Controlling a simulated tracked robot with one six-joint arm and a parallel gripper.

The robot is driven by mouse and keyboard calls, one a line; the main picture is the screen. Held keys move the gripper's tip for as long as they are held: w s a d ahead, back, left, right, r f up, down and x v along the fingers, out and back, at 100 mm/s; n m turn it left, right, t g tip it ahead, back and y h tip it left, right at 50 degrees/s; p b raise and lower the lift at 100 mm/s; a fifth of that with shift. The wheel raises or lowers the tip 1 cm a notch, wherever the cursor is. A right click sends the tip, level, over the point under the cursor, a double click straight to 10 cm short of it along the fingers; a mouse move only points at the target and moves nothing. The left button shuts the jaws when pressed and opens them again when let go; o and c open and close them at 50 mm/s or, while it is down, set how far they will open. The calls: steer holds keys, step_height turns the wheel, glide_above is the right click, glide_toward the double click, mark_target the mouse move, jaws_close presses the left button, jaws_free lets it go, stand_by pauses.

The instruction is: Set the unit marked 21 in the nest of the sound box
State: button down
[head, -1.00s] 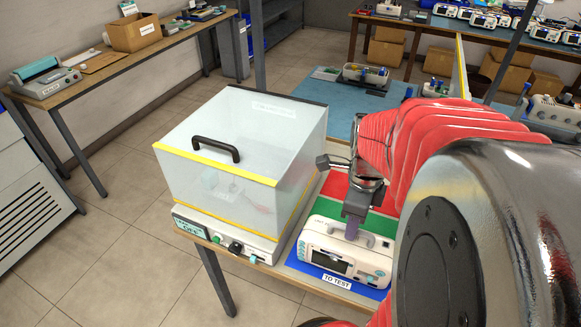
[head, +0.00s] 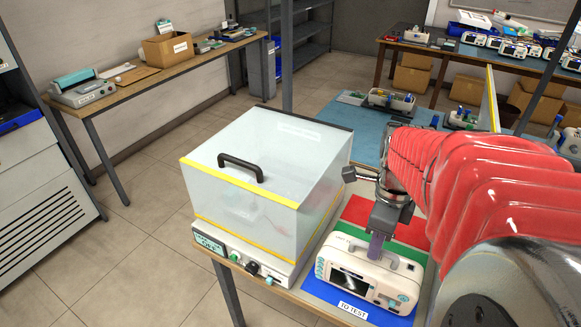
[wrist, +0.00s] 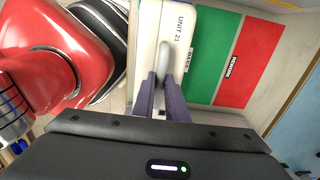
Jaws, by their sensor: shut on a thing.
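The white unit (head: 362,277) stands on the blue "TO TEST" area of the mat in the head view. Its top reads "UNIT 21" in the wrist view (wrist: 181,32). My gripper (head: 375,246) is shut on the unit's top handle, and the purple fingers also show around the handle in the wrist view (wrist: 162,98). The sound box (head: 262,165) stands to the left of the unit, with a clear lid, black handle and yellow edges. Its lid is down. The nest inside shows only dimly through the lid.
The mat has a green strip (head: 414,232) and a red strip (head: 362,211) behind the unit. The box's control panel (head: 243,262) faces forward. A blue mat (head: 337,130) with trays lies behind. A side bench (head: 120,92) stands at far left, with open floor between.

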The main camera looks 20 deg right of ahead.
steer(key=shift+r, duration=4.1)
steer(key=s+a, duration=0.8)
steer(key=s, duration=0.3)
steer(key=shift+s, duration=0.3)
steer(key=shift+s+d, duration=0.1)
